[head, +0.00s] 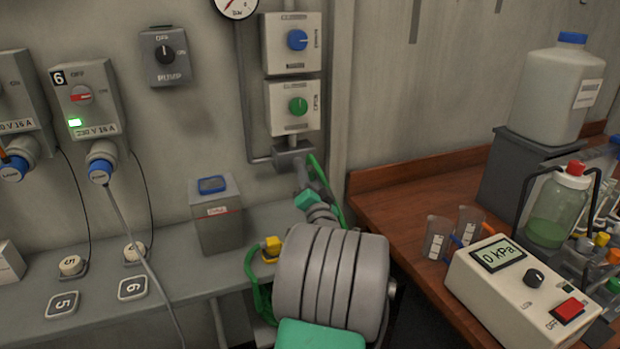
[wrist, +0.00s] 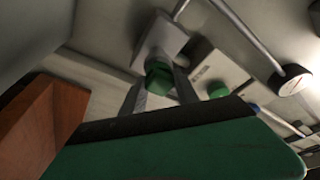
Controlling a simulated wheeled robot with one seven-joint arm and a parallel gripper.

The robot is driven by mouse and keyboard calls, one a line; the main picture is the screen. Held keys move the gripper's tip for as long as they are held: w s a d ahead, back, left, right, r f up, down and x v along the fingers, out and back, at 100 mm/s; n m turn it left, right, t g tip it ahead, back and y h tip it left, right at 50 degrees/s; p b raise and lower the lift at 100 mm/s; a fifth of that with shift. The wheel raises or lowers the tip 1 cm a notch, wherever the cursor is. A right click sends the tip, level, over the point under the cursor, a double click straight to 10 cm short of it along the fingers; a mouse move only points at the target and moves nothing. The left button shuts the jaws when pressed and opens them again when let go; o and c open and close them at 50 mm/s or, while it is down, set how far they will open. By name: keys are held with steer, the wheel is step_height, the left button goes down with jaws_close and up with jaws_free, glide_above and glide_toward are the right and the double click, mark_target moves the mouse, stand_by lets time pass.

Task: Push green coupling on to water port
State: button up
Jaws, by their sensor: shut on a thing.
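My gripper (wrist: 160,88) is shut on the green coupling (wrist: 158,74), with a grey finger on each side of it in the wrist view. The coupling is right in front of the grey port box (wrist: 162,40). I cannot tell whether it touches or sits on the water port, which the coupling hides. In the head view my gripper (head: 300,180) is just below the port box (head: 293,153), under the panel with the green knob (head: 298,106). The coupling itself is mostly hidden there by my gripper and arm. A green hose (head: 327,182) curves down at its right.
A blue-knob panel (head: 297,39) is above. A yellow fitting (head: 272,246) and a grey box (head: 215,214) are on the grey bench at left. At right, a wooden bench (head: 390,200) holds beakers (head: 437,238), a kPa meter (head: 520,290) and bottles.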

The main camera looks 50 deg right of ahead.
steer(key=shift+w+d, duration=0.1)
steer(key=shift+w, duration=0.1)
steer(key=o, duration=1.3)
steer(key=shift+o, duration=0.2)
steer(key=b+v, duration=0.2)
steer(key=v, duration=0.6)
steer(key=shift+d, duration=0.1)
